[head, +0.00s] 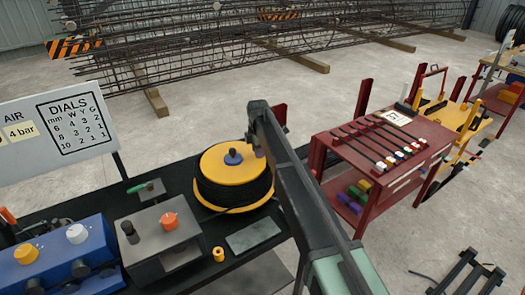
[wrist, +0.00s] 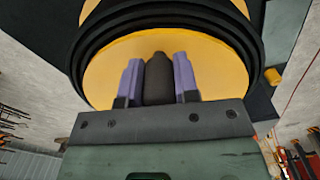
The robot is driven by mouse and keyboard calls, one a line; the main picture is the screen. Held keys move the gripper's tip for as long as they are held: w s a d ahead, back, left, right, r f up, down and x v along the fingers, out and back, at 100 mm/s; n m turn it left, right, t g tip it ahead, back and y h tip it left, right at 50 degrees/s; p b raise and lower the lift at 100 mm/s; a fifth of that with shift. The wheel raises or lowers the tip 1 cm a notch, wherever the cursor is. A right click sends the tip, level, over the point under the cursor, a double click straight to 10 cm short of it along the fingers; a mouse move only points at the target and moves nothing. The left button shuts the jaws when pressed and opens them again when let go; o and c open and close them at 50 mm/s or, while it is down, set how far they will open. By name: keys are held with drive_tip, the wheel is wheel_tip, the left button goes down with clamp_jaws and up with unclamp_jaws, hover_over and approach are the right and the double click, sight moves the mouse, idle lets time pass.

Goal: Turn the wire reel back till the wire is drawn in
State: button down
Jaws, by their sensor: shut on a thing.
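The wire reel (head: 228,162) is a yellow drum with black wire wound round its side, lying flat on the dark bench top. A small blue-grey hub (head: 233,157) is at the middle of its top face. My gripper (head: 259,148) is at the right edge of that face, partly hidden by my arm. In the wrist view, my gripper's purple fingers (wrist: 158,72) are shut on a dark upright handle (wrist: 158,88) that stands on the yellow face of the reel (wrist: 115,65). The wire's free end cannot be made out.
On the bench are a grey box with an orange knob (head: 168,220), a blue unit (head: 55,260), a small yellow spool (head: 218,254) and a grey plate (head: 253,236). A dials sign (head: 75,125) stands at left. A red cart (head: 385,150) stands at right.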

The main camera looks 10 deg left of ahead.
drive_tip(key=shift+w, duration=0.15)
drive_tip(key=c, duration=0.9)
unclamp_jaws()
drive_tip(key=shift+o, duration=0.2)
wheel_tip(320, 180, up, 11)
drive_tip(key=p, duration=1.1)
drive_tip(key=shift+r, duration=0.1)
drive_tip(key=shift+f, duration=0.2)
